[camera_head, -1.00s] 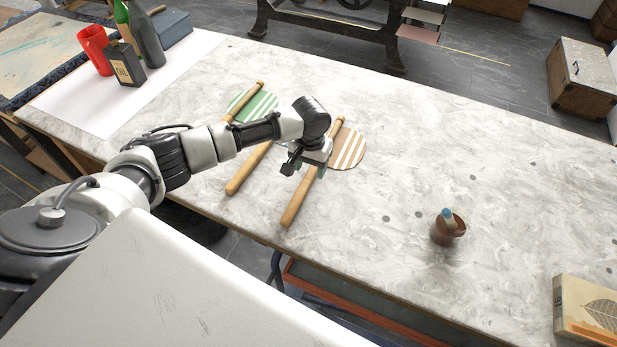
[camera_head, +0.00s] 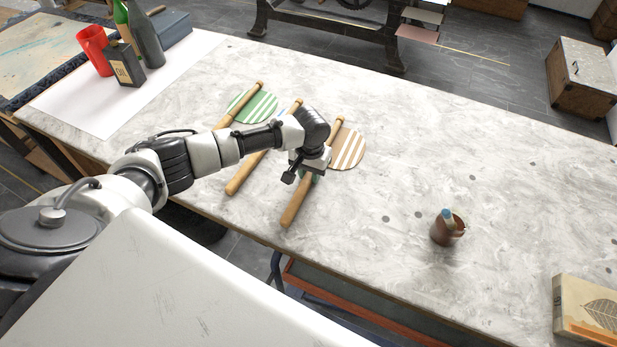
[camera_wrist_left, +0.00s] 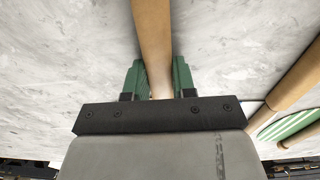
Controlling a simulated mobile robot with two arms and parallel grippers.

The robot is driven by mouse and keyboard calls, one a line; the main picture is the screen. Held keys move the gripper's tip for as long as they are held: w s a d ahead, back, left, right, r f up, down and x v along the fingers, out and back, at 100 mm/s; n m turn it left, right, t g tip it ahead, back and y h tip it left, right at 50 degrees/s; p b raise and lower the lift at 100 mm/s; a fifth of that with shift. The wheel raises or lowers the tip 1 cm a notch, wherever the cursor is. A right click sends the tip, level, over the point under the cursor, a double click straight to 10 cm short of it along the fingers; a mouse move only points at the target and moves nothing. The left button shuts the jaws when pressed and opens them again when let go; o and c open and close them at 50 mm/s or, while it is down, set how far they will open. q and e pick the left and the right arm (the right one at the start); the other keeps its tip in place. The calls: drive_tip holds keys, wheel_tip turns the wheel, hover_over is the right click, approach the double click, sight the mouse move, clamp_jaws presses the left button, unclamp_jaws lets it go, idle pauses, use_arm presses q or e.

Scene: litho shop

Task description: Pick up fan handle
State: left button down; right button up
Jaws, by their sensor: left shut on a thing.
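Several fans with long wooden handles lie on the marble table. The nearest handle (camera_head: 293,208) belongs to the tan-and-white striped fan (camera_head: 348,150). My left gripper (camera_head: 307,174) is down over this handle. In the left wrist view the green fingers of my left gripper (camera_wrist_left: 160,80) stand on either side of the handle (camera_wrist_left: 153,35) and are shut on it. The middle fan's handle (camera_head: 240,176) lies to the left, its disc mostly hidden by my arm. The green-and-white striped fan (camera_head: 257,106) lies farther left. My right gripper is not in view.
A brown cup (camera_head: 447,231) with a blue-topped item stands to the right. A leaf-printed box (camera_head: 588,310) is at the right front corner. A red jug (camera_head: 95,50), dark can (camera_head: 125,65) and bottles stand at the back left. The table's right half is mostly clear.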

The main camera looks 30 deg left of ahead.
use_arm(q)
drive_tip(key=shift+r, duration=0.1)
wheel_tip(320, 180, up, 4)
drive_tip(key=shift+w+d+r, duration=0.1)
drive_tip(key=shift+w, duration=0.05)
drive_tip(key=w+d+r+b, duration=0.2)
drive_tip(key=w+d+r, duration=0.2)
drive_tip(key=d, duration=0.6)
wheel_tip(320, 180, up, 3)
drive_tip(key=shift+d+f, duration=0.2)
drive_tip(key=shift+d, duration=0.2)
drive_tip(key=c, duration=1.6)
unclamp_jaws()
drive_tip(key=shift+a, duration=0.1)
clamp_jaws()
